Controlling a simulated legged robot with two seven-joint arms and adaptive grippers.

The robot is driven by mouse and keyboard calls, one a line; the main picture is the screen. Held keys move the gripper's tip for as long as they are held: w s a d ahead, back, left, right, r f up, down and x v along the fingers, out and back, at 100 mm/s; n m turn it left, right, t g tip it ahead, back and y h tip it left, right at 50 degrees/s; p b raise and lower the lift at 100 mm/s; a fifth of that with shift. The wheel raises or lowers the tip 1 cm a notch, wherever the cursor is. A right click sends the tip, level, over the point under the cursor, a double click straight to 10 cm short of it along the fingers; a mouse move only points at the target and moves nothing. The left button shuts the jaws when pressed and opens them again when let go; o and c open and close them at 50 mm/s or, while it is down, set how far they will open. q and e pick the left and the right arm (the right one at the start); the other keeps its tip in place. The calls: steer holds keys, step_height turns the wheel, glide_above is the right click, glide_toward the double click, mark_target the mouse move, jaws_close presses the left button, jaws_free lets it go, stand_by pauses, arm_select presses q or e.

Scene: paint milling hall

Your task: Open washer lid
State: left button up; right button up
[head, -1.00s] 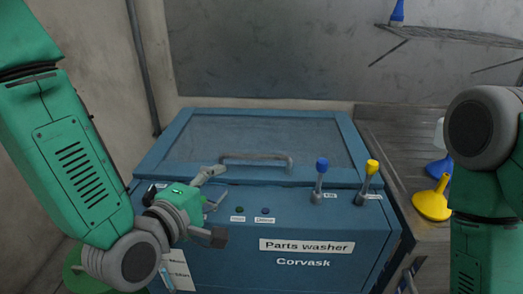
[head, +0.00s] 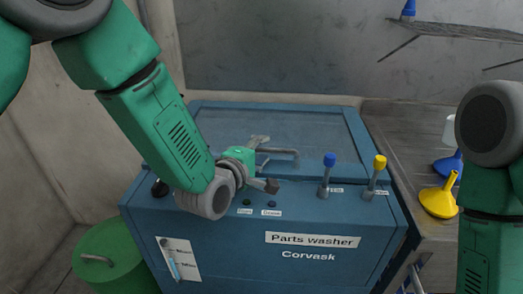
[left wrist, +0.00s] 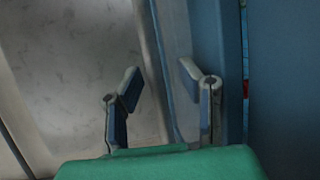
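The blue parts washer (head: 310,240) stands in front of me with its lid (head: 340,130) shut. A grey bar handle (head: 284,152) runs across the lid near its front edge. My left gripper (head: 266,164) is open and empty at the left end of this handle; part of the handle is hidden behind it. I cannot tell whether they touch. In the left wrist view the two fingers (left wrist: 158,80) stand apart, with grey and blue surfaces beyond them. I cannot make out the handle there. My right gripper is out of view; only its arm shows at the right.
A blue-topped lever (head: 328,172) and a yellow-topped lever (head: 376,175) rise from the washer's front ledge. Yellow (head: 440,200) and blue (head: 449,165) funnels stand on the bench at right. A green drum (head: 120,248) stands at lower left. A wall shelf (head: 460,34) is at upper right.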

arm_select(q)
steer(key=shift+d, duration=0.45)
steer(key=c, duration=0.7)
steer(key=shift+d, duration=0.1)
jaws_close()
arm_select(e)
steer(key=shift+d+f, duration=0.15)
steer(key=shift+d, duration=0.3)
